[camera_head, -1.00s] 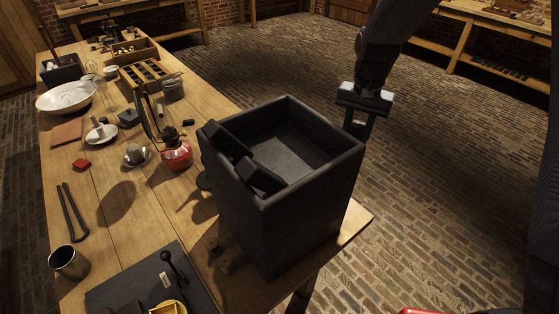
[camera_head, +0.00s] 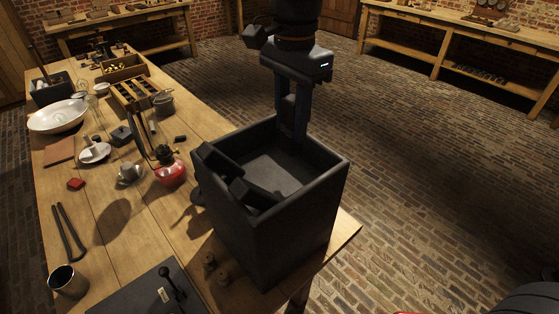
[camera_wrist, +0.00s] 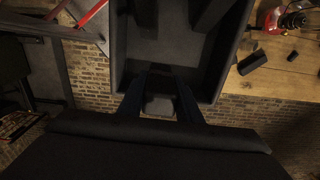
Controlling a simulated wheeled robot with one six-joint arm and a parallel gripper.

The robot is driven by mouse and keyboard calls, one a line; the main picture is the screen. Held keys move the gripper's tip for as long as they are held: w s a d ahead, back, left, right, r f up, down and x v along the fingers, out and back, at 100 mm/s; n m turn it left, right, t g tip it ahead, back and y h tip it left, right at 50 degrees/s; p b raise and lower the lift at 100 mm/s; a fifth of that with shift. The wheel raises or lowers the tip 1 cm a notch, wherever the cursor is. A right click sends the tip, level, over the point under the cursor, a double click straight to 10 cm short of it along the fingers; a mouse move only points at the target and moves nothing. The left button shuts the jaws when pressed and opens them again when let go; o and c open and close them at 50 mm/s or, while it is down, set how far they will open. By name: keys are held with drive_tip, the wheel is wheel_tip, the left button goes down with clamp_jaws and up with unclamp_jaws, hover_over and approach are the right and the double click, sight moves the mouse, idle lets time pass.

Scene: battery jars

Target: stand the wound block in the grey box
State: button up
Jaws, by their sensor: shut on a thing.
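The grey box (camera_head: 268,232) stands at the table's near right corner, open at the top. Two dark blocks (camera_head: 250,193) sit inside against its left wall; which kind they are is too dark to tell. My gripper (camera_head: 291,128) points down at the box's far right side, fingers overlapping the rim in the head view. In the wrist view my gripper (camera_wrist: 160,90) is shut on a dark grey block (camera_wrist: 160,106), taken to be the wound block. Its winding cannot be made out. The box wall (camera_wrist: 232,45) is right beside the fingers.
A black board (camera_head: 135,297) lies in front. Open brick floor lies to the right.

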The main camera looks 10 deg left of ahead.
sight(293, 99)
wheel_tip(293, 99, down, 8)
drive_tip(key=shift+r+p, duration=0.25)
drive_tip(key=shift+p, duration=0.65)
drive_tip(key=o, duration=1.3)
drive_tip(key=shift+f, duration=0.1)
drive_tip(key=shift+c, duration=0.2)
wheel_tip(293, 99, up, 12)
drive_tip(key=b, duration=0.3)
